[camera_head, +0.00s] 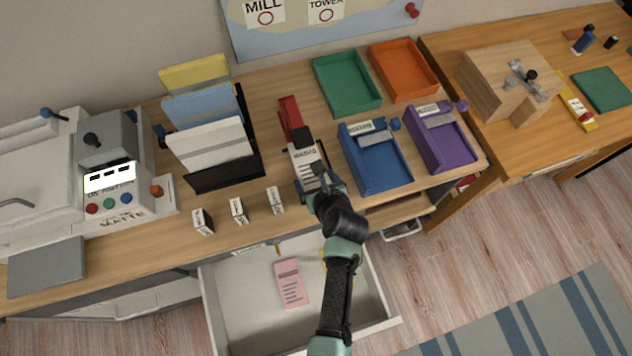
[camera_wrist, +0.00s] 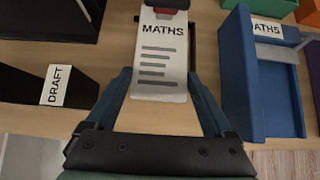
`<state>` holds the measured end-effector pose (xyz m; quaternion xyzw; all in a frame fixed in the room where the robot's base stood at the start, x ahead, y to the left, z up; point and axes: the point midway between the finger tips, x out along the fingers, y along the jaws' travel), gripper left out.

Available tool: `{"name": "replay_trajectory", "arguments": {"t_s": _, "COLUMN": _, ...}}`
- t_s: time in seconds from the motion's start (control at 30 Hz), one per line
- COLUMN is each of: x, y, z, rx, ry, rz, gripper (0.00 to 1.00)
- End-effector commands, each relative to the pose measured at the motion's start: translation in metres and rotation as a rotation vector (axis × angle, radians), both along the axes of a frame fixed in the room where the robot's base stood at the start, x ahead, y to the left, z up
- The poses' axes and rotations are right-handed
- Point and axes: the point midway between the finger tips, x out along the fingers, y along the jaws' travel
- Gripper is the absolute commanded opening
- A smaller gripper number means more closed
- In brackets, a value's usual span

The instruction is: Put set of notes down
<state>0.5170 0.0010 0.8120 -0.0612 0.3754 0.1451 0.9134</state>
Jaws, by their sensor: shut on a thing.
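The set of notes (camera_head: 305,158) is a white sheet or thin stack headed MATHS with grey lines. In the wrist view the notes (camera_wrist: 160,62) lie between my two fingers. My gripper (camera_head: 318,180) is shut on their near end, over the desk's front part. Their far end meets a red and black stapler-like device (camera_head: 289,112); its red end also shows in the wrist view (camera_wrist: 167,4). I cannot tell whether the notes are inside its mouth or touch the desk. A blue tray (camera_head: 386,180) with a MATHS label stands just to the right.
Green (camera_head: 350,85), orange (camera_head: 405,68) and purple (camera_head: 445,150) trays stand nearby. A black rack (camera_head: 225,178) holds coloured sheets on the left, with small labelled blocks (camera_head: 238,211) before it. An open drawer (camera_head: 240,325) below holds a pink sheet (camera_head: 291,284).

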Motion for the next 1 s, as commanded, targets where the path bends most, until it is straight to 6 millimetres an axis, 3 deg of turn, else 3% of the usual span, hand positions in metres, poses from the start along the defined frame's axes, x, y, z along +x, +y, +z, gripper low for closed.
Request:
{"name": "replay_trajectory", "arguments": {"t_s": 0.07, "x": -0.004, "y": -0.001, "z": -0.013, "rx": 0.002, "ry": 0.007, "rz": -0.003, "gripper": 0.16}}
{"name": "replay_trajectory", "arguments": {"t_s": 0.1, "x": -0.003, "y": -0.001, "z": -0.015, "rx": 0.002, "ry": 0.006, "rz": -0.002, "gripper": 0.06}}
{"name": "replay_trajectory", "arguments": {"t_s": 0.3, "x": -0.005, "y": -0.001, "z": -0.016, "rx": 0.0, "ry": 0.008, "rz": -0.001, "gripper": 0.06}}
{"name": "replay_trajectory", "arguments": {"t_s": 0.33, "x": -0.006, "y": -0.001, "z": -0.017, "rx": 0.001, "ry": 0.011, "rz": -0.001, "gripper": 0.88}}
{"name": "replay_trajectory", "arguments": {"t_s": 0.4, "x": -0.006, "y": -0.001, "z": -0.017, "rx": 0.001, "ry": 0.011, "rz": -0.001, "gripper": 1.0}}
{"name": "replay_trajectory", "arguments": {"t_s": 0.77, "x": -0.009, "y": -0.003, "z": -0.011, "rx": 0.002, "ry": 0.007, "rz": -0.003, "gripper": 1.0}}
{"name": "replay_trajectory", "arguments": {"t_s": 1.0, "x": -0.033, "y": -0.011, "z": 0.016, "rx": 0.002, "ry": 0.006, "rz": -0.004, "gripper": 1.0}}
